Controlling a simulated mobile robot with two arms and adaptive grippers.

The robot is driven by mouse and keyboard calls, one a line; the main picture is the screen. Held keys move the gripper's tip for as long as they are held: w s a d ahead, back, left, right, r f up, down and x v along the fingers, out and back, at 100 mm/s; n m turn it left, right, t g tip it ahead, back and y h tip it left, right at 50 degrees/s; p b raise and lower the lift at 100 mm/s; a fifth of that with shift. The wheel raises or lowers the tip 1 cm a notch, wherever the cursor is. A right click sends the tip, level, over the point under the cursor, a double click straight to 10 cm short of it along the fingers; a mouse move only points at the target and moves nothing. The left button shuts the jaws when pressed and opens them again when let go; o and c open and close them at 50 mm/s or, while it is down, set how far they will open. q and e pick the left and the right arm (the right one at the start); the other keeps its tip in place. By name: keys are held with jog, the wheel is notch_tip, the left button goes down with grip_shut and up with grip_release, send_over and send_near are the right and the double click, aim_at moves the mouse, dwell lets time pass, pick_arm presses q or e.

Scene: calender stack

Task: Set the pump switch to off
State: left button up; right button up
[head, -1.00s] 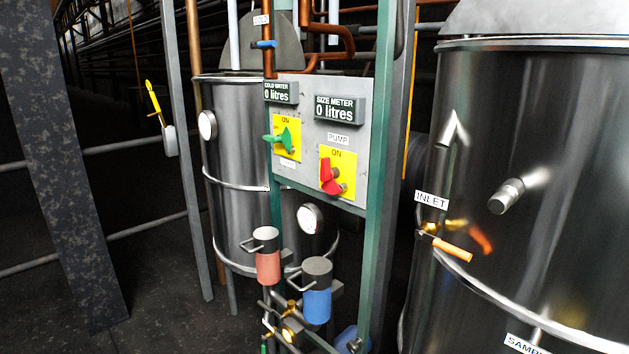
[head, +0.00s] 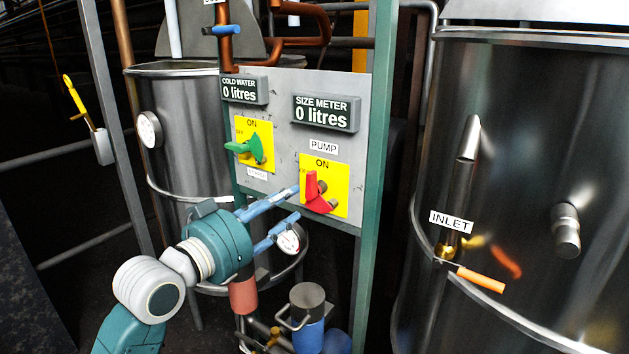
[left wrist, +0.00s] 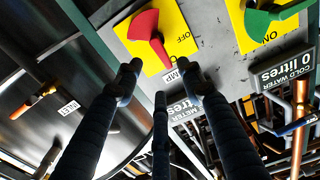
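The red pump switch (head: 312,187) sits on a yellow plate (head: 341,182) marked ON at the top, under the PUMP label (head: 323,147). Its narrow part stands roughly upright and its broad part lies low. In the left wrist view the red switch (left wrist: 147,24) appears turned around, with OFF readable beside it. My left gripper (head: 297,203) is just left of the switch in the head view, its fingers pointing at it. In the left wrist view its fingers (left wrist: 160,85) are spread and empty. I cannot tell whether a fingertip touches the switch. My right gripper is not in view.
A green switch (head: 250,149) on another yellow plate is up and left of the pump switch. The size meter (head: 326,113) and cold water meter (head: 244,91) read 0 litres. A green frame post (head: 378,140) edges the panel. A steel tank (head: 510,150) stands right.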

aim_at(310, 185)
pick_arm(q)
jog(key=p+x, duration=0.1)
jog(key=x, duration=0.3)
jog(key=p+x, duration=0.1)
jog(key=x, duration=0.4)
jog(key=shift+r, duration=0.25)
jog(key=shift+x, duration=0.85)
jog(key=shift+f, duration=0.1)
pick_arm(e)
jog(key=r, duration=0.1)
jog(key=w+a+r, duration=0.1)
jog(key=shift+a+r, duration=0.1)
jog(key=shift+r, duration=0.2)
pick_arm(q)
jog(key=shift+c, duration=0.5)
jog(key=c, duration=0.9)
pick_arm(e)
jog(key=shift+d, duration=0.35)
